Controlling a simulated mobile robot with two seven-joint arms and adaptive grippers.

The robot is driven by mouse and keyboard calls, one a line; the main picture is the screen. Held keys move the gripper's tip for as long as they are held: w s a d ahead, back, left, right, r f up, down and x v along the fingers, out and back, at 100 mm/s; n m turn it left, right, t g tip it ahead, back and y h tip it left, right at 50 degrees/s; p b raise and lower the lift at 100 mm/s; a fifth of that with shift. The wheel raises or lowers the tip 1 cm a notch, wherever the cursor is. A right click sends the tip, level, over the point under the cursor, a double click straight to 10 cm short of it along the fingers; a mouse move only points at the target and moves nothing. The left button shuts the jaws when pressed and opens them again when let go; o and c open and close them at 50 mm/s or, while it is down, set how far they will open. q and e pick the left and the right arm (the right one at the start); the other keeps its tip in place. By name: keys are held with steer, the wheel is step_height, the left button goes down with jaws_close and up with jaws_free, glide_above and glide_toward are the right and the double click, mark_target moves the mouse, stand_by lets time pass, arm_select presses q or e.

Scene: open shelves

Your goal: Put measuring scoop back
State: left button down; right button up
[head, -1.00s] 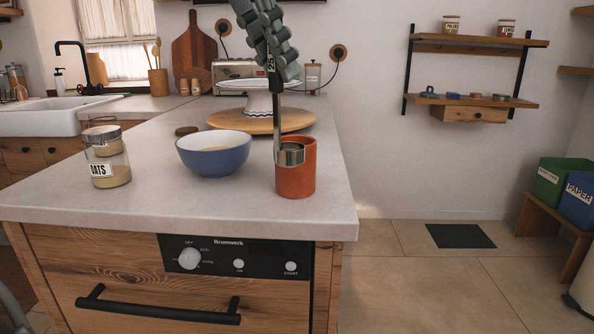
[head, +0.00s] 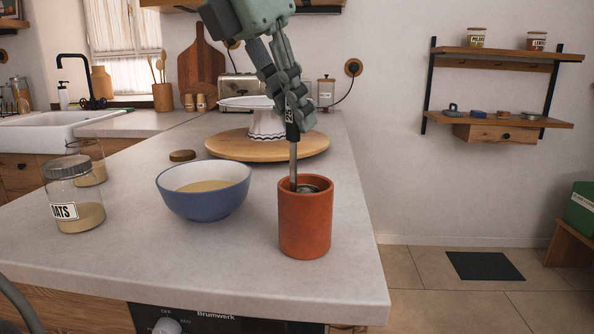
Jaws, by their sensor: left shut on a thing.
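The measuring scoop (head: 293,160) stands upright with its metal cup down inside the orange-red pot (head: 305,225) near the counter's right front. Its dark handle is at the top, and the cup is mostly hidden by the pot's rim. My left gripper (head: 294,118) is shut on the scoop's handle from above, over the pot. My right gripper is not in view.
A blue bowl (head: 204,199) with pale contents stands left of the pot. The oats jar (head: 75,200) stands at the left front. A round wooden board (head: 225,145) bears a white cake stand (head: 265,125) behind. Counter around the pot is clear.

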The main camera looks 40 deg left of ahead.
mark_target(292, 148)
arm_select(q)
steer(key=shift+f, duration=0.9)
step_height(292, 148, down, 3)
steer(key=shift+f, duration=0.4)
steer(key=c, duration=1.5)
jaws_free()
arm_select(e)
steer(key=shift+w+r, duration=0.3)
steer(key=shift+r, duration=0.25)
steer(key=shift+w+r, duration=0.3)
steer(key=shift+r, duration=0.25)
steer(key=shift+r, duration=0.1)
